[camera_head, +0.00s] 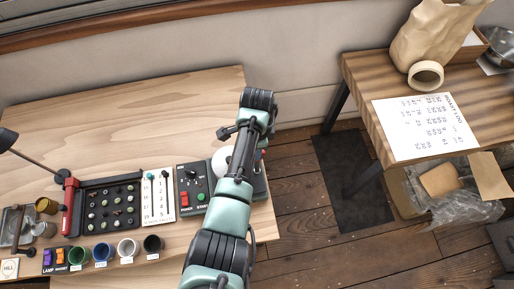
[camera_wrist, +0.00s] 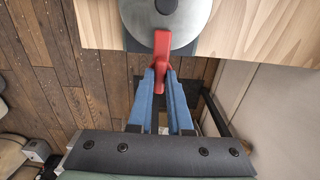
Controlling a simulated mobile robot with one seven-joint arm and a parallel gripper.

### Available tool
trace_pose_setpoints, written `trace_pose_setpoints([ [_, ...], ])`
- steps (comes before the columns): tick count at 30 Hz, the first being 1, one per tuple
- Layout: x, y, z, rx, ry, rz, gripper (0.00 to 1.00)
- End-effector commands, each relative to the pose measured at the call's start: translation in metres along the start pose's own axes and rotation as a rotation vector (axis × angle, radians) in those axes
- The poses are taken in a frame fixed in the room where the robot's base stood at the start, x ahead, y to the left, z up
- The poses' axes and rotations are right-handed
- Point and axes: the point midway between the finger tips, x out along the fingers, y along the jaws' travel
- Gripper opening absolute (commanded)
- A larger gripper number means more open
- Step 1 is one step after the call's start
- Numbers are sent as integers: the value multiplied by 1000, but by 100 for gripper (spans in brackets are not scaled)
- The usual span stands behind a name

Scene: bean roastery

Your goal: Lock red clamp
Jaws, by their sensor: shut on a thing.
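The red clamp (camera_wrist: 161,55) shows in the wrist view as a red lever standing out over the edge of a round silver lid (camera_wrist: 140,20). My gripper (camera_wrist: 162,76) has its two blue fingers closed in around the lower end of the clamp. In the head view my arm reaches over the right end of the workbench and hides most of the round machine (camera_head: 222,160) and the gripper's fingers. A small bit of red shows just right of the arm there; the clamp itself is mostly hidden.
A control panel (camera_head: 191,189) with red and green buttons stands left of my arm. Further left are a slider panel (camera_head: 158,195), a tray of beans (camera_head: 110,207) and several cups. A second table (camera_head: 455,98) with a paper sheet stands at the right, across open floor.

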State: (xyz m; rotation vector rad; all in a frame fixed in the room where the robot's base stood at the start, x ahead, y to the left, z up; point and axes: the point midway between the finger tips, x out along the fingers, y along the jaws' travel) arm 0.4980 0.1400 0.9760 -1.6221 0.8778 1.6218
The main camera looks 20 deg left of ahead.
Motion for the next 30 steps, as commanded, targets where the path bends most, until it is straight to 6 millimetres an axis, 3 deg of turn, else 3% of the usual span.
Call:
trace_pose_setpoints([
  [4, -2, -1, -1, 3, 1, -4, 0],
  [5, -2, -1, -1, 3, 1, -4, 21],
  [9, -1, -1, -1, 2, 1, -3, 46],
  [22, -8, -1, 0, 0, 0, -2, 48],
  [30, -53, -1, -1, 1, 2, -7, 48],
])
